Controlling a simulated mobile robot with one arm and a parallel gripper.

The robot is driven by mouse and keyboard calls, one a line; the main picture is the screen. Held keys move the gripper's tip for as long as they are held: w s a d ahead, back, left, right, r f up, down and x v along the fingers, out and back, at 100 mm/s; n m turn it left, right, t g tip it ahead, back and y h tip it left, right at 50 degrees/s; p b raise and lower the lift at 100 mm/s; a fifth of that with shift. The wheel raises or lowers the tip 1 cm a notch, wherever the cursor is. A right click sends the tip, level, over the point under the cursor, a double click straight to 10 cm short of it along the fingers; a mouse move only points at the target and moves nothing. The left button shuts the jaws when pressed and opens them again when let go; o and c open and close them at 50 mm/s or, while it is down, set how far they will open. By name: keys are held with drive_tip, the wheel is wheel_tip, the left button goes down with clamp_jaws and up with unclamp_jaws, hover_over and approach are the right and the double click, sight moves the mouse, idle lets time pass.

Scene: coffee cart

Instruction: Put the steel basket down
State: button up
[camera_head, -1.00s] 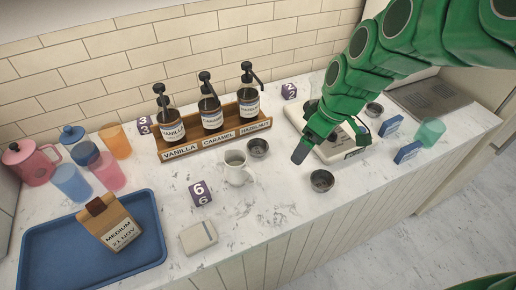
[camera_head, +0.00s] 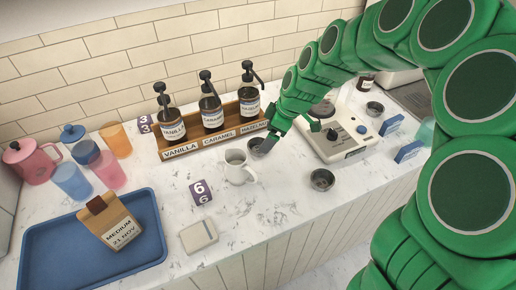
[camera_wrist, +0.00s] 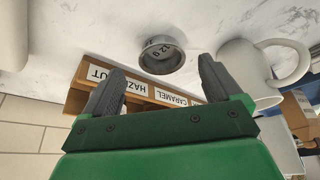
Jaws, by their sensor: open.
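A small steel basket (camera_head: 256,147) stands on the counter, just right of the white mug (camera_head: 237,167) and in front of the syrup rack. In the wrist view the basket (camera_wrist: 162,57), marked "12 g", shows beyond my fingertips, roughly centred between them. My gripper (camera_head: 270,138) is open and close to this basket, hiding part of it in the head view. Nothing is held between its fingers (camera_wrist: 160,78). A second steel basket (camera_head: 322,180) stands nearer the counter's front edge. A third (camera_head: 375,109) stands at the right, behind the blue cards.
The wooden syrup rack (camera_head: 214,139) with its pump bottles is right beside my gripper. A white appliance (camera_head: 341,144) stands to the right. A blue tray (camera_head: 152,222) holds a coffee bag. The counter in front of the mug is mostly clear.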

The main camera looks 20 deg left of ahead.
sight(255, 149)
drive_tip(key=shift+a+x, duration=0.2)
drive_tip(key=shift+x, duration=1.1)
drive_tip(key=shift+a+x, duration=0.2)
drive_tip(key=shift+x, duration=1.15)
drive_tip(key=shift+s+r, duration=0.15)
drive_tip(key=shift+r, duration=0.05)
drive_tip(key=c, duration=1)
drive_tip(key=shift+r, duration=0.1)
drive_tip(key=shift+r, duration=0.35)
wheel_tip(255, 149, up, 2)
drive_tip(key=shift+r, duration=0.1)
drive_tip(key=s+d+r, duration=0.2)
drive_tip(key=s+r, duration=0.1)
drive_tip(key=s+d+r, duration=0.3)
drive_tip(key=s, duration=0.1)
drive_tip(key=s+d+r, duration=0.3)
drive_tip(key=s+r, duration=0.1)
drive_tip(key=shift+s, duration=0.25)
